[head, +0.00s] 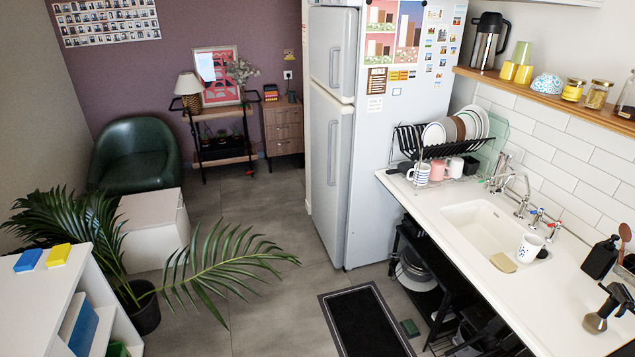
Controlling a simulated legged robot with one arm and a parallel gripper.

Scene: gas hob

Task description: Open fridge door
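The white fridge (382,172) stands at the centre back, its side covered with posters and magnets. Its front faces left and is seen at a steep angle. The upper door (332,48) and the taller lower door (330,165) both look shut. Each has a long vertical handle: the upper handle (335,67) and the lower handle (332,152). My gripper is not in view, and no part of my arm shows.
Grey floor (245,215) is free in front of the fridge. A potted palm (145,305) spreads leaves over the lower left floor. A dark mat (366,322) lies before the sink counter (500,275). A white box (150,228) and green armchair (135,155) stand left.

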